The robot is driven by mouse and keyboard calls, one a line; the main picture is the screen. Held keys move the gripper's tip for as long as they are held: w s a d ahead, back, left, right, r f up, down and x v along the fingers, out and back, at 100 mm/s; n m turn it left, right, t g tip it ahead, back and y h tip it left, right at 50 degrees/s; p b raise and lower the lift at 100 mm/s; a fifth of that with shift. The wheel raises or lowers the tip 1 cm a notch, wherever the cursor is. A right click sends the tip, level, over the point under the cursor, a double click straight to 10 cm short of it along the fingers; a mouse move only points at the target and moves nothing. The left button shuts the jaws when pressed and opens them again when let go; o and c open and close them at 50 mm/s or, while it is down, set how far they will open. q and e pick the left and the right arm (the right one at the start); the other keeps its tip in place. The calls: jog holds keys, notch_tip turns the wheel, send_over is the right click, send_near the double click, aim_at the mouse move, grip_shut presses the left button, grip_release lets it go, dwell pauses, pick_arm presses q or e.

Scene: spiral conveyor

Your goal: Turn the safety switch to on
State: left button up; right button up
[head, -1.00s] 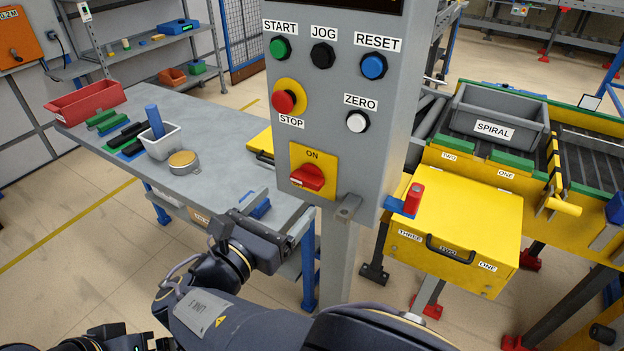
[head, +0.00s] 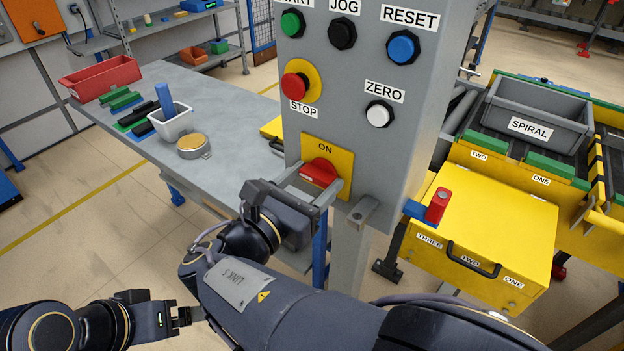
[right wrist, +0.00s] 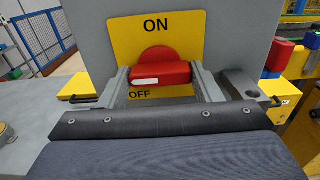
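The safety switch (head: 321,170) is a red knob on a yellow plate (head: 341,158) low on the grey control panel. In the right wrist view the knob (right wrist: 165,72) has its grip bar lying roughly level, with a white mark on its left part. The plate reads ON above and OFF below. My right gripper (head: 318,179) is open, with one finger on each side of the knob; small gaps seem to show in the wrist view (right wrist: 160,77), contact is unclear. My left gripper (head: 190,315) is low at the left, away from the panel; its finger gap is unclear.
Above the switch are the red stop button (head: 295,87), white zero button (head: 379,114) and other buttons. A red-and-blue handle (head: 435,208) sits on the yellow box (head: 500,225) at right. A grey table (head: 235,130) with bins stands behind at left.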

jog(key=c, duration=0.4)
jog(key=shift+c, duration=0.2)
